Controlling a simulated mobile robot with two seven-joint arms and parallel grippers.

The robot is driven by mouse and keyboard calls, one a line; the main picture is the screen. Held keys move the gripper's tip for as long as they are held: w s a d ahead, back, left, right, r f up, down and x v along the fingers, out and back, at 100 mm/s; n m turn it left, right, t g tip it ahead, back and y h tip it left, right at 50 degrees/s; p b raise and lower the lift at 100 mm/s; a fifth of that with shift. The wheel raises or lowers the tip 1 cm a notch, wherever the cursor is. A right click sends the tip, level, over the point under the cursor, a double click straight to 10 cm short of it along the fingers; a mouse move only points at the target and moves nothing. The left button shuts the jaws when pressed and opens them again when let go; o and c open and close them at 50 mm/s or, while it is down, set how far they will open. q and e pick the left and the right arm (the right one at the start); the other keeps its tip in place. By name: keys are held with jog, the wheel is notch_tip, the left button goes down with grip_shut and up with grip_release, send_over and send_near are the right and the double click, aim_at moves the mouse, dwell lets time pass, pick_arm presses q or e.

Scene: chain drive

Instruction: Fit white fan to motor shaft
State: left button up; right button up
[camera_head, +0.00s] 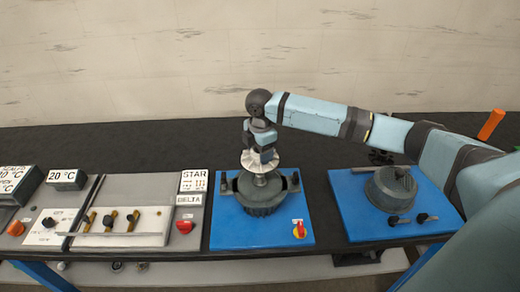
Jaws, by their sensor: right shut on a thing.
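The white fan (252,164) is in the head view, held by my right gripper (262,155), which reaches in from the right and points down. The fan is directly above the dark grey motor (262,203), which stands on the middle blue plate. The grey motor shaft (260,180) shows just under the fan. I cannot tell whether the shaft is inside the fan's hub or just below it. The gripper's fingers partly hide the fan. My left gripper is not in the view.
A blue plate (350,222) at right carries a grey round housing (390,187). The middle plate has a red-and-yellow switch (299,228). A control panel (125,187) with switches and STAR/DELTA signs stands at left. The dark table (130,147) is clear behind the motor.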

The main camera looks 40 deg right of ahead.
jog(key=shift+f, duration=0.7)
jog(key=shift+f+b, duration=0.35)
jog(key=shift+f, duration=1.55)
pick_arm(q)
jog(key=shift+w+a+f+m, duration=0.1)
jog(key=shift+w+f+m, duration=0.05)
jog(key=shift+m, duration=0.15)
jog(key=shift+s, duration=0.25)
pick_arm(e)
jog(key=shift+r+p, duration=0.1)
jog(key=shift+p, duration=0.25)
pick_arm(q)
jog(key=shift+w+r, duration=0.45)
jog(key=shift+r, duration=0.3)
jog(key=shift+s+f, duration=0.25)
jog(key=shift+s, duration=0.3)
